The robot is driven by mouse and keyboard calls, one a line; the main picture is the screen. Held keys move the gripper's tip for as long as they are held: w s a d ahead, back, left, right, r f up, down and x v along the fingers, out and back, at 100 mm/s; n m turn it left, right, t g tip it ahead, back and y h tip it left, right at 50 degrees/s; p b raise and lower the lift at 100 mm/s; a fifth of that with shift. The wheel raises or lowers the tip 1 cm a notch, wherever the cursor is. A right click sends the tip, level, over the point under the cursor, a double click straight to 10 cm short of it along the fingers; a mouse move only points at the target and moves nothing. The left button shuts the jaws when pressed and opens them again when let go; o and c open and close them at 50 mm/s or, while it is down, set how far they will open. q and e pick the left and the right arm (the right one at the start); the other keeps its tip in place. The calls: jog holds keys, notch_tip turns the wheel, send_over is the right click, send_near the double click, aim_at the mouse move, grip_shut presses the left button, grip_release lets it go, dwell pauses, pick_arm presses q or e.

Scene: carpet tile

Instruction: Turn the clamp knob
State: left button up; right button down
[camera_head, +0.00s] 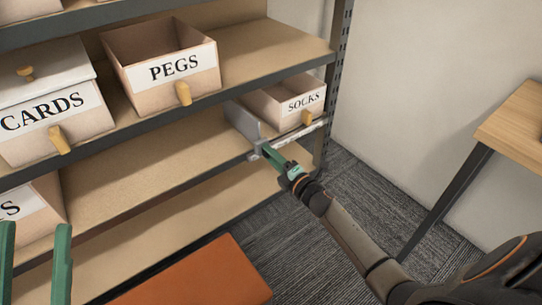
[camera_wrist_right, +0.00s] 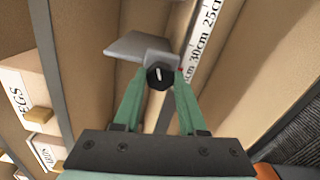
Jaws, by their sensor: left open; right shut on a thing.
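The clamp knob (camera_wrist_right: 160,75) is a small black knob with a white mark. It sits on the grey block of a clamp with a flat metal plate (camera_wrist_right: 133,47), beside a white scale. In the head view the clamp plate (camera_head: 243,121) stands at the shelf edge, left of the SOCKS bin. My right gripper (camera_head: 266,150) reaches it there. In the wrist view my right gripper (camera_wrist_right: 161,80) has a green finger on each side of the knob and is shut on it. My left gripper (camera_head: 35,228) is open and empty at the lower left, away from the clamp.
Bins marked CARDS (camera_head: 50,110), PEGS (camera_head: 165,60) and SOCKS (camera_head: 290,98) stand on the shelves. The white scale (camera_wrist_right: 202,40) shows 25cm and 30cm. An orange-brown flat-topped thing (camera_head: 205,275) is below. A wooden table (camera_head: 515,120) stands at right.

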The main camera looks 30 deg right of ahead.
jog(key=shift+c, duration=2.3)
grip_release()
jog(key=shift+s, duration=0.1)
jog(key=s+d+p, duration=0.1)
jog(key=s+p, duration=0.2)
jog(key=s, duration=0.9)
jog(key=shift+s+d, duration=0.15)
jog(key=shift+d, duration=0.25)
